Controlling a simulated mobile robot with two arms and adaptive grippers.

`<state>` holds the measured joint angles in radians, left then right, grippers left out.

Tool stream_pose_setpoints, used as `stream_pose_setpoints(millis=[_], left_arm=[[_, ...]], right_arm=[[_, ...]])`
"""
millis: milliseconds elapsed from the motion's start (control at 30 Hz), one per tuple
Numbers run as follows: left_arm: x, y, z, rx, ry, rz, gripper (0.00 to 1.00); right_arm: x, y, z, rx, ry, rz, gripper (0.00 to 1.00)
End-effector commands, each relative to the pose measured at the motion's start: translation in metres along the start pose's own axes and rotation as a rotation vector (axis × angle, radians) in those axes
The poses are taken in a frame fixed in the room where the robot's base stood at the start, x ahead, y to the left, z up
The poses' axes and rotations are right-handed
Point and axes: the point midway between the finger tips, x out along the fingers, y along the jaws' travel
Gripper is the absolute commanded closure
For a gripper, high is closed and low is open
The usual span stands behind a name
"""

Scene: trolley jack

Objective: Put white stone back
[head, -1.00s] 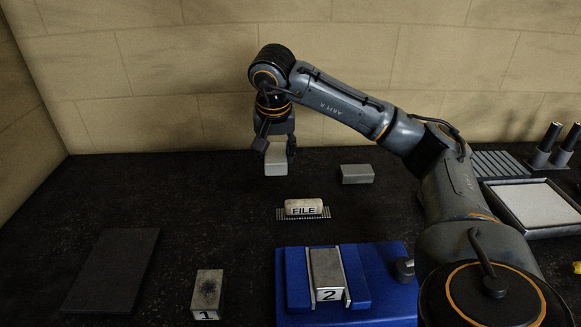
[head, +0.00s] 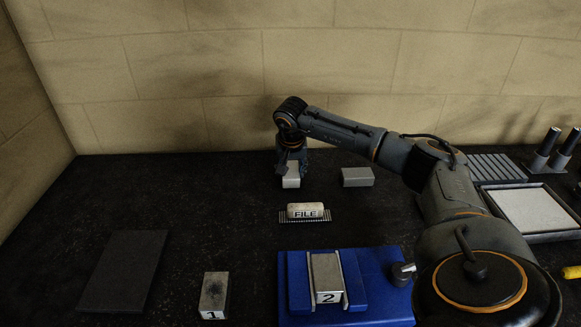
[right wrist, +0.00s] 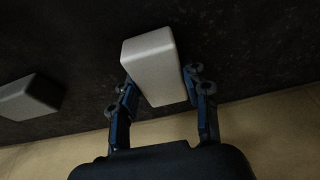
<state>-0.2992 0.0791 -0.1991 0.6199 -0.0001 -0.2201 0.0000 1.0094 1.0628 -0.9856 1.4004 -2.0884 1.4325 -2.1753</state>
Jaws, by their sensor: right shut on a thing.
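The white stone (head: 291,178) is a pale, plain block held by my right gripper (head: 290,165) near the back of the dark bench. In the right wrist view the white stone (right wrist: 153,65) sits between the two fingers of my right gripper (right wrist: 158,92), which are shut on its sides. The head view does not clearly show whether the stone touches the bench top. A grey block (head: 357,177) lies to its right with a gap between them; it also shows at the left of the right wrist view (right wrist: 28,98). My left gripper is not in view.
A file block (head: 305,211) lies in front of the stone. Closer stand a blue fixture (head: 385,290) holding block 2 (head: 326,272), block 1 (head: 214,290) and a dark slab (head: 123,272). A framed tray (head: 488,203) is at right. The bench left of the stone is clear.

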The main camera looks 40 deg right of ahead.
Motion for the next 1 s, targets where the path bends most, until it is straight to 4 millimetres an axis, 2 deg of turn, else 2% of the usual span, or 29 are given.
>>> stream_pose_setpoints(millis=[300, 333, 433, 833, 1000], left_arm=[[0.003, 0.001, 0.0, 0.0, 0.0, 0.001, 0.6], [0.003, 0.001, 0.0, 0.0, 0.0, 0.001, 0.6], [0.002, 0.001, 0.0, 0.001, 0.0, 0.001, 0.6], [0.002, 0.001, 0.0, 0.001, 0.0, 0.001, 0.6], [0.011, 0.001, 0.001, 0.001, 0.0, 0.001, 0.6]], right_arm=[[0.004, 0.0, 0.001, 0.001, 0.001, 0.0, 0.88], [0.003, 0.0, 0.001, 0.001, 0.0, 0.0, 0.49], [0.003, 0.0, 0.001, 0.001, 0.0, 0.0, 0.31], [-0.003, -0.001, -0.001, 0.001, 0.002, -0.002, 0.31], [-0.029, -0.001, -0.001, 0.001, 0.005, -0.003, 0.31]])
